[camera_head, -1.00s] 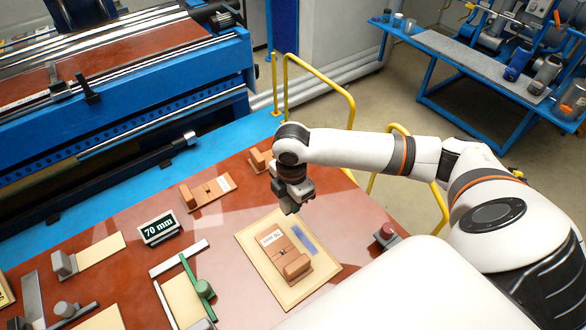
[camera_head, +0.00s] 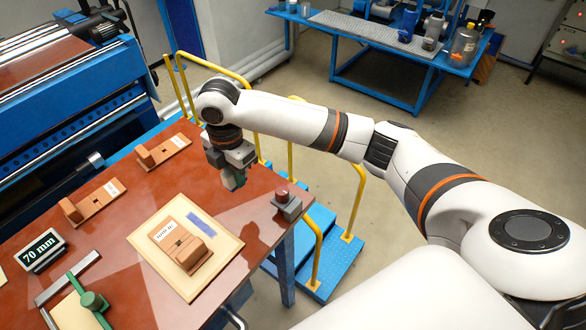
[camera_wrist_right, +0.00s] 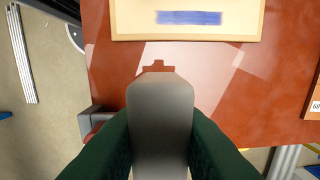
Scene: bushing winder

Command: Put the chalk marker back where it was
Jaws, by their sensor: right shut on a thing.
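My right gripper (camera_head: 235,180) is over the right part of the red-brown table, beyond the cream board. In the right wrist view its dark green fingers (camera_wrist_right: 160,150) are shut on a thick grey piece (camera_wrist_right: 160,110), which I take to be the chalk marker. The fingers hide part of it, and its gap to the table is unclear. A dark brown stepped shape (camera_wrist_right: 155,68) shows on the table just past its end; I cannot tell what it is. A blue chalk-like patch (camera_head: 202,222) is on the board (camera_head: 155,262). My left gripper is out of view.
A wooden block (camera_head: 185,248) lies on the board. More blocks (camera_head: 95,203) and a "70 mm" display (camera_head: 40,250) are left. Yellow railings (camera_head: 355,200) and blue steps (camera_head: 330,245) are beyond the edge.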

